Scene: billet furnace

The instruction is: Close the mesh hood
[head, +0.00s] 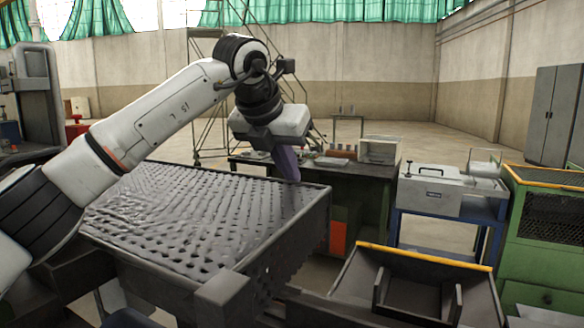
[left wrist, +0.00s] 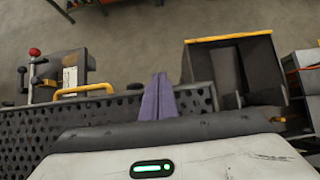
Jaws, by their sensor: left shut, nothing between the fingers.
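The mesh hood (head: 190,205) is a large dark perforated cover at centre left in the head view. Its top lies roughly flat, with a perforated side dropping at the right. In the left wrist view its mesh (left wrist: 30,135) runs across the picture, with a yellow bar handle (left wrist: 84,90) at its edge. My left gripper (head: 291,176) is shut and empty, its purple fingers pointing down near the hood's far right corner. In the left wrist view the fingers (left wrist: 158,82) overlap the mesh; I cannot tell whether they touch it. My right gripper is not in view.
A dark open chute with a yellow edge (head: 425,255) stands at front right. Behind are a dark workbench (head: 375,180), a grey lidded box (head: 430,192) on a blue stand and a green cabinet (head: 545,240). Open floor lies beyond the bench.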

